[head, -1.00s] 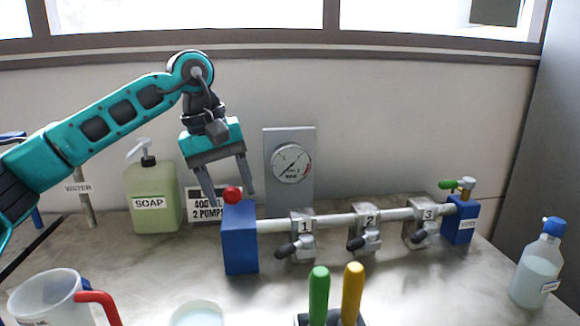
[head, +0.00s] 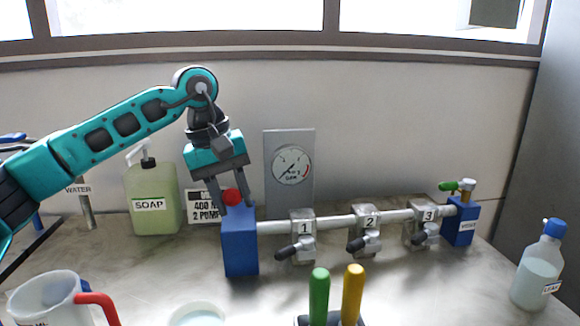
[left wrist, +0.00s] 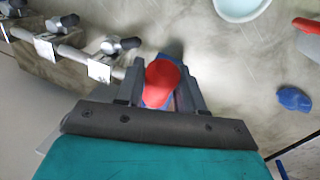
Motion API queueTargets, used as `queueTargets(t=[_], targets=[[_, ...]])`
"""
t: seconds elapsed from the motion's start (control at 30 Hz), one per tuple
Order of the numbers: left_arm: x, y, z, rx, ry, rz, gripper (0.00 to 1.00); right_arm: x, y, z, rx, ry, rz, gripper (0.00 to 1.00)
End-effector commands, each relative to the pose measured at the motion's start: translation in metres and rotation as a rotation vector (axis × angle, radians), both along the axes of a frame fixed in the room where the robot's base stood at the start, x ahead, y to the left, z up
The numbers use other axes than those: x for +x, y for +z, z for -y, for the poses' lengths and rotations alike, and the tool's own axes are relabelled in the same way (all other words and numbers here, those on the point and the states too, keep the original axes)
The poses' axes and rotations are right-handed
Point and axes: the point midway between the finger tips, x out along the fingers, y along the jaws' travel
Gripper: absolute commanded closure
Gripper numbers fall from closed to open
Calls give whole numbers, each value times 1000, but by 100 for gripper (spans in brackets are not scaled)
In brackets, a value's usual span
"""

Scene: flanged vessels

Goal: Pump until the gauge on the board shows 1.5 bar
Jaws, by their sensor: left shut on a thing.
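The round gauge (head: 292,165) is on a grey board (head: 291,203) behind the pipe. Its dark needle slants toward the lower left, but the scale is too small to read. The pump's red knob (head: 232,197) is on top of the blue block (head: 240,246) at the pipe's left end. My left gripper (head: 233,207) comes down from above with a finger on each side of the knob, shut on it. In the left wrist view the red knob (left wrist: 161,84) sits between the fingers. My right gripper is out of view.
A soap jug (head: 153,200), measuring jug (head: 45,300), green and yellow handles (head: 319,295) and squat bottle (head: 538,270) stand around.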

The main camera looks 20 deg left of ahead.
Motion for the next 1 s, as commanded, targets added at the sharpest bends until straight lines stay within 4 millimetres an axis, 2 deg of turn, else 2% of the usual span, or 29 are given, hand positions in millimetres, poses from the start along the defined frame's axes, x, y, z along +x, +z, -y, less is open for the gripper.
queueTargets(t=[0.03, 0.1, 1.0], targets=[[0, 0, 0, 0, 0, 0, 90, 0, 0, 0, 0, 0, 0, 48], [0, 0, 0, 0, 0, 0, 96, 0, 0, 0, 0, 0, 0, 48], [0, 0, 0, 0, 0, 0, 97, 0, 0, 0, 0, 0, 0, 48]])
